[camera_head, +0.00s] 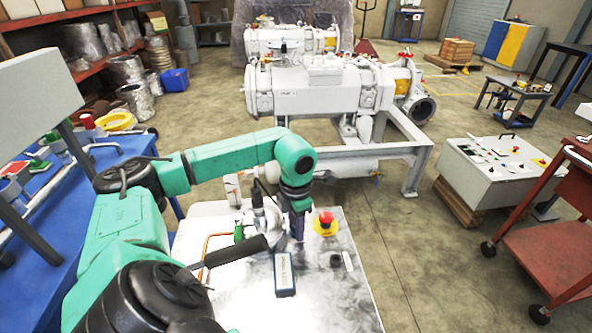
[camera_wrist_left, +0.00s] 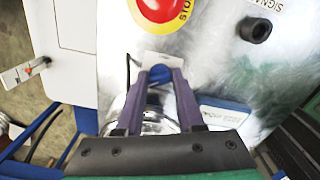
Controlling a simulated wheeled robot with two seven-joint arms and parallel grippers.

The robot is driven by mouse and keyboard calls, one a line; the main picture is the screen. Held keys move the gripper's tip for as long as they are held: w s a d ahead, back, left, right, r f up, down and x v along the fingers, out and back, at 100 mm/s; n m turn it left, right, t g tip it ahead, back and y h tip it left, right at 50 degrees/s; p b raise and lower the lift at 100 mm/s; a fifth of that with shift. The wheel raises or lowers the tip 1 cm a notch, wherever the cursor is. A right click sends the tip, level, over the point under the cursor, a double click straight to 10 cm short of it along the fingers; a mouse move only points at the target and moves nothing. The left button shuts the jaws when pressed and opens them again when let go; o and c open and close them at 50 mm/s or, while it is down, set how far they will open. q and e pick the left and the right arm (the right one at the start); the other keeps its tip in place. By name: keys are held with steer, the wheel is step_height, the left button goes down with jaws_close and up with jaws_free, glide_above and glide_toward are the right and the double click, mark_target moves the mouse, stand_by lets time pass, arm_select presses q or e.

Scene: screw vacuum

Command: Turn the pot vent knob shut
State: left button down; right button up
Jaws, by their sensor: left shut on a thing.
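A small round blue knob (camera_wrist_left: 160,74) sits between the fingertips of my left gripper (camera_wrist_left: 161,84) in the left wrist view. I take it to be the pot vent knob. The purple fingers are shut on its two sides. A light metal plate shows behind it. In the head view my left gripper (camera_head: 297,228) points down at the worktop (camera_head: 325,303), and the knob is hidden there. The knob's turn angle cannot be read. My right gripper is not in view.
A red emergency stop button (camera_head: 326,218) on a yellow base stands close to the right of my left gripper. A blue handheld device (camera_head: 284,274) and a black knob (camera_head: 336,260) are nearer on the worktop. A large pump (camera_head: 320,90) on a frame stands behind.

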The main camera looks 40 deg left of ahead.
arm_select(q)
steer(key=shift+r+n, duration=0.1)
steer(key=shift+n, duration=1.6)
steer(key=c, duration=0.5)
jaws_free()
steer(key=shift+c, duration=0.2)
